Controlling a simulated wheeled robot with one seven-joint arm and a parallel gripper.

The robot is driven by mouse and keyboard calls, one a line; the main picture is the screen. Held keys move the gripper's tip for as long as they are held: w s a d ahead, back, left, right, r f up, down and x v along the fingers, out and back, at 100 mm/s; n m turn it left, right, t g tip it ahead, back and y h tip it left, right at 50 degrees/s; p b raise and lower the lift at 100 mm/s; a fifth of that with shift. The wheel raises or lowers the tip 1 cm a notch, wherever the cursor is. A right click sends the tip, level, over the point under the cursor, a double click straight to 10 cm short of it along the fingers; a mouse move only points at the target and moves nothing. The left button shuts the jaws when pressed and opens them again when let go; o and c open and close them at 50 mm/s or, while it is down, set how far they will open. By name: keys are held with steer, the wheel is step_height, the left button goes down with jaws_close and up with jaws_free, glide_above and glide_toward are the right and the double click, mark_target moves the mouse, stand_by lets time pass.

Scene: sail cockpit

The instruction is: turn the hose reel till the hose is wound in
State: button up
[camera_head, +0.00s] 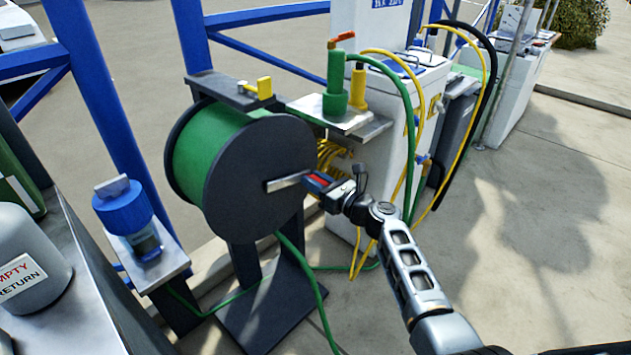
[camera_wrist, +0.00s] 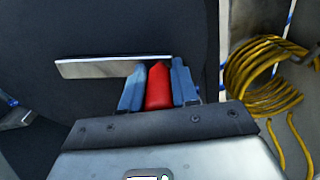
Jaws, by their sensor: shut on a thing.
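The hose reel (camera_head: 250,185) is a dark drum with green hose (camera_head: 205,150) wound on it, mounted on a dark stand. A silver crank arm (camera_head: 284,182) runs across the reel's right face; it also shows in the wrist view (camera_wrist: 95,67). My gripper (camera_head: 318,182) is at the crank's right end. In the wrist view my gripper (camera_wrist: 158,85) has its blue fingers shut on the red crank handle (camera_wrist: 158,88). Green hose (camera_head: 312,285) hangs from the reel and runs over the stand's base and the ground.
A white cabinet (camera_head: 385,140) with green and yellow hoses stands behind and right of the reel. A blue-capped device (camera_head: 125,208) sits on a small shelf at left. A grey rounded container (camera_head: 25,255) is at far left. Concrete at right is open.

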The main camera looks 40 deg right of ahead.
jaws_close()
steer(key=shift+f, duration=0.15)
steer(key=a+f+m+p, duration=0.1)
steer(key=a+f+m, duration=0.1)
steer(key=m, duration=0.1)
steer(key=a+f+m+p, duration=0.1)
steer(key=a+f+m, duration=0.1)
steer(key=m, duration=0.2)
steer(key=a+f+m+p, duration=0.1)
steer(key=a+f+m, duration=0.1)
steer(key=f+m, duration=0.1)
steer(key=shift+s+a+m+p, duration=0.15)
steer(key=shift+a+m+p, duration=0.05)
steer(key=shift+m+p, duration=0.2)
steer(key=shift+s+a+f+m+p, duration=0.1)
steer(key=shift+a+f+m+p, duration=0.1)
steer(key=shift+a+m+p, duration=0.4)
steer(key=shift+w+a+f+m+p, duration=0.1)
steer(key=shift+a+f+m+p, duration=0.15)
steer(key=shift+a+m, duration=0.65)
steer(key=shift+s+a+f+m+p, duration=0.15)
steer(key=shift+a+m+p, duration=0.25)
steer(key=shift+a+m, duration=0.35)
steer(key=o, duration=0.8)
jaws_free()
steer(key=shift+d, duration=0.1)
